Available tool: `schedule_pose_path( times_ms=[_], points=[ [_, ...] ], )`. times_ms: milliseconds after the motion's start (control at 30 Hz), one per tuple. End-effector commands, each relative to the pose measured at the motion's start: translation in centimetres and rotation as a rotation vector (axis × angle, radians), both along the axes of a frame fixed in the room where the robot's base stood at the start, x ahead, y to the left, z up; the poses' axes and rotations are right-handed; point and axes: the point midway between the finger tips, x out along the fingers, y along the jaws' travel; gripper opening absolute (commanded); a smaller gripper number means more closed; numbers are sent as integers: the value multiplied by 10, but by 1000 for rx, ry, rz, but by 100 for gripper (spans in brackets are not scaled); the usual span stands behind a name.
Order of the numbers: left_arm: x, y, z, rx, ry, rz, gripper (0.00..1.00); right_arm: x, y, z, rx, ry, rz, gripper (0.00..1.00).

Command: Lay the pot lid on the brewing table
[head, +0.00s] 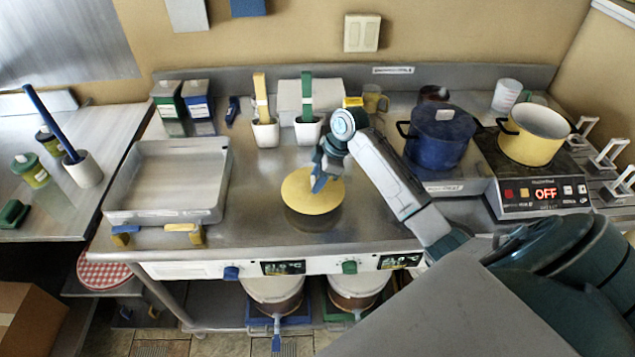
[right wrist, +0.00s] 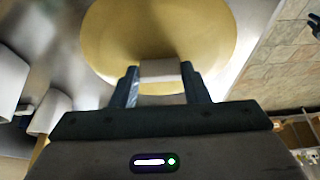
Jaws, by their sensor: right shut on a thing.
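The pot lid (head: 302,194) is a round yellow disc with a pale block-shaped knob, which shows in the right wrist view (right wrist: 160,70). My right gripper (head: 320,178) is shut on the knob, with one finger on each side. The lid is held level over the middle of the steel brewing table (head: 255,232), with a dark round shadow just below it. A small gap to the table seems to show, but its height is hard to tell. My left gripper is not in view.
A steel tray (head: 108,205) stands to the left. Two white holders with yellow-handled (head: 265,133) and green-handled (head: 308,130) tools stand behind. A blue pot (head: 440,140) and a yellow pot (head: 533,140) on a hotplate stand right. Bare steel surrounds the lid.

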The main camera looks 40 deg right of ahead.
Motion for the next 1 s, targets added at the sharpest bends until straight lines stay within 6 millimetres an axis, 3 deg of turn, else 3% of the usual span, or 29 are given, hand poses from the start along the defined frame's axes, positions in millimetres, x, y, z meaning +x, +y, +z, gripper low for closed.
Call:
schedule_pose_path(
  times_ms=[133, 300, 667, 700, 800, 1000],
  points=[
    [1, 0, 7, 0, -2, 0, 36, 1, 0, -7, 2, 3, 0, 16],
    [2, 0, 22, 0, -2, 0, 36, 1, 1, -29, 2, 3, -1, 16],
    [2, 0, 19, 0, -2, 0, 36, 1, 0, -38, 0, 0, 0, 16],
    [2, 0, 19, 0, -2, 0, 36, 1, 0, -39, -1, 1, 0, 45],
    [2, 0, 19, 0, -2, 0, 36, 1, 0, -38, -1, 1, 0, 63],
    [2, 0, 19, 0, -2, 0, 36, 1, 0, -38, -1, 1, 0, 63]
  ],
)
